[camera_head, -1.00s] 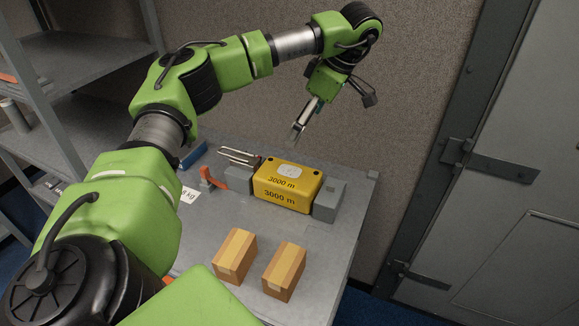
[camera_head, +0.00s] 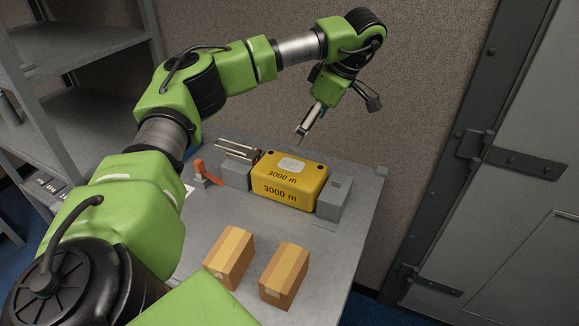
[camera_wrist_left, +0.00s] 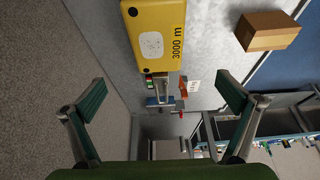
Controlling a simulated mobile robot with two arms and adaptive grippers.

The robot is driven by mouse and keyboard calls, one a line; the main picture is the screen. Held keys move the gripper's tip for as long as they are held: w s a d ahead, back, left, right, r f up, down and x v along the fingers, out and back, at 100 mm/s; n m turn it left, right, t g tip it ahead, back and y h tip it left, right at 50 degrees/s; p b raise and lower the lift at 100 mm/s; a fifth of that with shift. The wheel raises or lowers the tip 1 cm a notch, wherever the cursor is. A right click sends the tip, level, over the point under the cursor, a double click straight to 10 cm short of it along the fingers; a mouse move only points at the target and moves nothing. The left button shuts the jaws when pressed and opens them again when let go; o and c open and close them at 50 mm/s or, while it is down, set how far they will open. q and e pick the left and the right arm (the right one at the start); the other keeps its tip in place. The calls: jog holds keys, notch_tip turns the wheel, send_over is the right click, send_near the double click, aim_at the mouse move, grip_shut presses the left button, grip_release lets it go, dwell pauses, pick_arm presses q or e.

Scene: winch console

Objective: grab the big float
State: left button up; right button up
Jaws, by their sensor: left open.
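The big float is a yellow block (camera_head: 291,182) marked "3000 m", with a pale patch on top. It sits between two grey blocks on the grey table. My left gripper (camera_head: 301,136) is above and behind the float, pointing down, and is apart from it. In the left wrist view the float (camera_wrist_left: 154,38) lies at the top middle, beyond the two open fingers (camera_wrist_left: 162,97), with nothing between them. My right gripper is not in view.
Two cardboard boxes (camera_head: 229,256) (camera_head: 283,273) stand at the table's front. An orange-red lever (camera_head: 207,175) and metal prongs (camera_head: 238,150) are left of the float. A wall is close behind the table (camera_head: 330,262). Grey shelves (camera_head: 90,50) stand left, a grey door (camera_head: 520,200) right.

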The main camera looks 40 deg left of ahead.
aim_at(291, 167)
pick_arm(q)
jog(key=x, duration=0.3)
jog(key=b+x, duration=0.1)
jog(key=x, duration=0.3)
jog(key=d+b+x, duration=0.1)
jog(key=x, duration=0.2)
jog(key=shift+w+a+f, duration=0.1)
jog(key=shift+a+f, duration=0.05)
jog(key=shift+f, duration=0.3)
jog(key=shift+w+p+x, duration=0.15)
jog(key=shift+p+x, duration=0.1)
jog(key=shift+x, duration=1.2)
jog(key=shift+w+p+x, duration=0.2)
jog(key=shift+x, duration=1.25)
jog(key=c, duration=1.6)
jog(key=shift+a+r, duration=0.1)
jog(key=c, duration=0.5)
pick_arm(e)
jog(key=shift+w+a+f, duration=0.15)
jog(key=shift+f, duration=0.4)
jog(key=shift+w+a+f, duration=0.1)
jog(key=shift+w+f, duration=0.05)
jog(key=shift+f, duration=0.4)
pick_arm(q)
jog(key=shift+r, duration=0.1)
